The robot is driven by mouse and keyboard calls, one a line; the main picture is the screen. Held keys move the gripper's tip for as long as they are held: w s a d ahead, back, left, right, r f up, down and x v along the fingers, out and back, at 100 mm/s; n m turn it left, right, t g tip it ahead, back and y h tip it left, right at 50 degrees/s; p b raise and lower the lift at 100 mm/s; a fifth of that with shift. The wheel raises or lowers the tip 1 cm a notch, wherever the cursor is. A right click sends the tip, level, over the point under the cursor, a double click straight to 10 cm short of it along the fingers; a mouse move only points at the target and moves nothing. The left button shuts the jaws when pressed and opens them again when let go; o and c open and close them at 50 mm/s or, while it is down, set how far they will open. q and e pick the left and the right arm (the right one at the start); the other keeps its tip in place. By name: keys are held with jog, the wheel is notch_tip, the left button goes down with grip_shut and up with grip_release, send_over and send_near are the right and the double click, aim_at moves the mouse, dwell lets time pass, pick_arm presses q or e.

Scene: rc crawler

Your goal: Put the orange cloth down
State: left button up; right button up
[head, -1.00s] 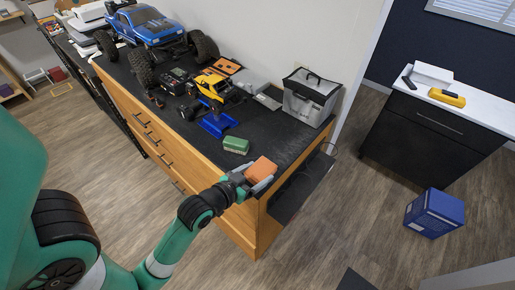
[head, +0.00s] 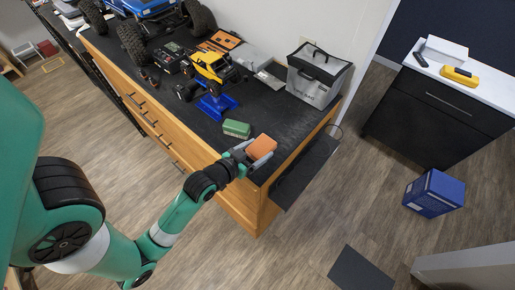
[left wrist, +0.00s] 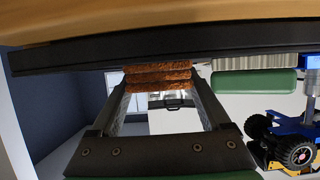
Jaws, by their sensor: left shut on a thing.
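An orange folded cloth (head: 262,146) is at the near right corner of the workbench top (head: 190,127). My left gripper (head: 256,153) is shut on it, with a finger on each side. In the left wrist view the cloth (left wrist: 158,77) shows as stacked brown-orange layers between the fingertips (left wrist: 160,88), close to the dark bench edge (left wrist: 120,50). I cannot tell whether it touches the bench top. My right gripper is not in view.
A green block (head: 236,129) lies just left of the cloth. A big blue truck (head: 145,8) stands further back. Some dark bench top is bare near the cloth.

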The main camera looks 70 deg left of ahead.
pick_arm(q)
jog(key=o, duration=1.2)
jog(key=shift+c, duration=0.2)
jog(key=shift+r, duration=0.3)
jog(key=v, duration=0.7)
jog(key=shift+s, duration=0.25)
jog(key=shift+f, duration=0.1)
jog(key=w+d+r+m+t+h, duration=0.1)
jog(key=w+d+r+t, duration=0.15)
jog(key=w+r, duration=0.5)
jog(key=w+d+r+m+t+h, duration=0.15)
jog(key=w+r+t, duration=0.25)
jog(key=r, duration=0.7)
jog(key=w+d+r+m+t, duration=0.1)
jog(key=w+d+r+t, duration=0.2)
jog(key=w+r, duration=0.5)
jog(key=s+d+r+m+t+h, duration=0.1)
jog(key=s+d+r+t+h, duration=0.1)
jog(key=r, duration=0.6)
jog(key=s+d+r+m+t+h, duration=0.1)
jog(key=s+d+r+t+h, duration=0.1)
jog(key=d+r, duration=0.3)
jog(key=s+d+r+m+t+h, duration=0.1)
jog(key=s+d+r+t+h, duration=0.1)
jog(key=r, duration=1)
jog(key=shift+d, duration=0.85)
